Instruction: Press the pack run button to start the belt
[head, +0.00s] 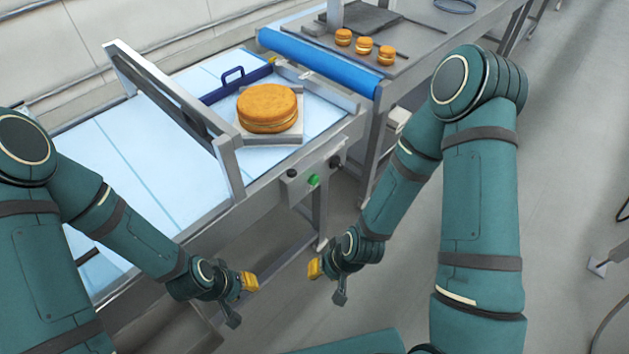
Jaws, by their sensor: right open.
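A control panel (304,187) is on the front side of the belt frame. It has a green button (313,180) in the middle, a dark knob (291,173) to its left and a dark reddish knob (335,162) to its right. No label is readable. My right gripper (327,284) is open and empty, lower in the picture than the panel and apart from it. My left gripper (241,300) is also lower, to the left; its fingers look spread and empty. A large round filled cake (268,108) sits on a grey plate (262,139) on the light blue belt (150,150).
A grey frame (170,95) arches over the belt. A blue bar with a handle (233,76) lies across it behind the cake. A blue roller (318,62) borders a further table with small filled rounds (364,46). Open floor lies at the right.

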